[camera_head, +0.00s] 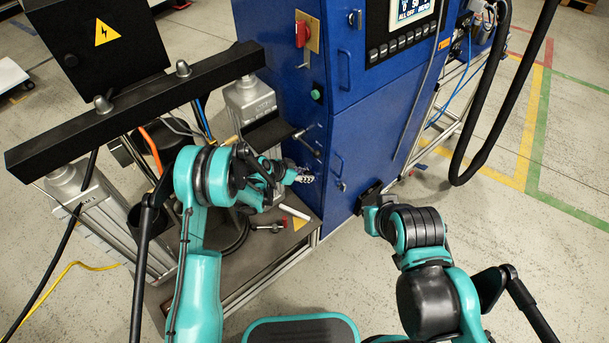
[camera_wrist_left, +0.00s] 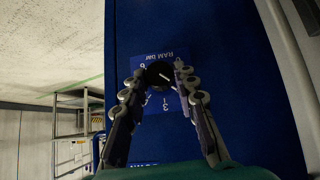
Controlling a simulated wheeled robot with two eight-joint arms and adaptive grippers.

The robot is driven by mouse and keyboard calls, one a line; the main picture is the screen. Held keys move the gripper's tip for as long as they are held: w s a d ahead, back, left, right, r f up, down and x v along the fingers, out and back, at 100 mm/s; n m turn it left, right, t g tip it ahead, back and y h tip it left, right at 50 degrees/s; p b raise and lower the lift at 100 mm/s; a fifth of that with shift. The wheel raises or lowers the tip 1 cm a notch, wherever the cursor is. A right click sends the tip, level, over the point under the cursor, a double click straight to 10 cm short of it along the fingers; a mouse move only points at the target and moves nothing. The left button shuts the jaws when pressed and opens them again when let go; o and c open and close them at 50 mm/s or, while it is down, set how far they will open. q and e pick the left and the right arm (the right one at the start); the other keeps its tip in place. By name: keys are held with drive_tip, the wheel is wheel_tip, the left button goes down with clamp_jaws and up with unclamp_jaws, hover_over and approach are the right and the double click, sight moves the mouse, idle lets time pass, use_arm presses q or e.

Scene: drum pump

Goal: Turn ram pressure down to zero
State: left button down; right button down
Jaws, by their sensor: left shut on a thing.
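The ram pressure knob (camera_wrist_left: 158,75) is a round black dial with a white pointer line. It sits on a blue label plate (camera_wrist_left: 172,57) reading "RAM bar", with figures around the dial, on the blue cabinet (camera_wrist_left: 215,30). In the left wrist view my left gripper (camera_wrist_left: 159,82) has a finger on each side of the knob and is shut on it. In the head view my left gripper (camera_head: 304,178) is against the cabinet's lower front, and I cannot make out the knob there. My right gripper (camera_head: 368,200) is in front of the cabinet, to the right; its fingers are unclear.
The cabinet carries a red switch (camera_head: 302,32), a green button (camera_head: 317,95) and a display (camera_head: 411,10). A black crossbar (camera_head: 130,110) and drum stand at left. A black hose hangs at right, beside open floor.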

use_arm(q)
drive_tip(key=shift+w+a+n+g+h, duration=0.1)
drive_tip(key=shift+n+g+h, duration=0.3)
drive_tip(key=shift+g+h, duration=0.15)
drive_tip(key=c, duration=1.2)
unclamp_jaws()
